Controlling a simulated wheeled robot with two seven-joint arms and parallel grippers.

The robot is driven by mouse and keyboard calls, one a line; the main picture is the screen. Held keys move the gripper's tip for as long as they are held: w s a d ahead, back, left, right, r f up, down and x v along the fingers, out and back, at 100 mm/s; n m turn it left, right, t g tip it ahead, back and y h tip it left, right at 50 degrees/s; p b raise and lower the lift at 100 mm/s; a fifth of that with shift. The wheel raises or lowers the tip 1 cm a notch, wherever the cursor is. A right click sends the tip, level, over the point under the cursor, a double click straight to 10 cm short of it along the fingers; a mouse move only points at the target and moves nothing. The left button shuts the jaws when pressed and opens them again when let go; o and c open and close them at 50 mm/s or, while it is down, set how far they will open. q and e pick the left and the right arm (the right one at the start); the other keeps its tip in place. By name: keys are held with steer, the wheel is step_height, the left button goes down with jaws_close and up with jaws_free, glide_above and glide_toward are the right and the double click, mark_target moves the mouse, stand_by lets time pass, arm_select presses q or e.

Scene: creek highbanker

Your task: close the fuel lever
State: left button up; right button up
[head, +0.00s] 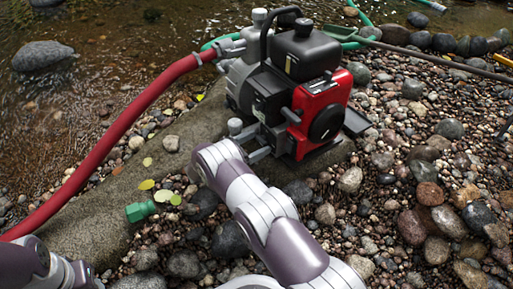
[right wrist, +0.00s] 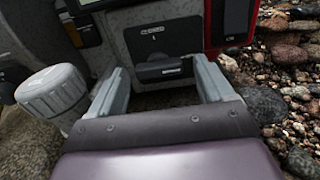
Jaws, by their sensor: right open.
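The red and black pump engine (head: 318,108) stands on the grey slab in the head view. In the right wrist view, its dark front panel (right wrist: 150,35) has small white markings. A black lever-like piece (right wrist: 163,70) lies across the panel below them, roughly level; I take it for the fuel lever, but its exact setting is unclear. My right gripper (right wrist: 158,88) is open, its grey fingers on either side of this piece, with no clear contact seen. In the head view the right gripper (head: 262,142) is at the engine's lower left side. My left gripper is out of frame.
A grey ribbed cap (right wrist: 52,92) is close left of my right gripper. A red hose (head: 118,128) runs from the pump to the lower left. A green fitting (head: 140,211) lies on the slab (head: 95,235). Loose stones (head: 425,190) cover the ground at right.

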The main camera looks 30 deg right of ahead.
steer(key=shift+d, duration=0.3)
steer(key=c, duration=1)
steer(key=shift+c, duration=0.2)
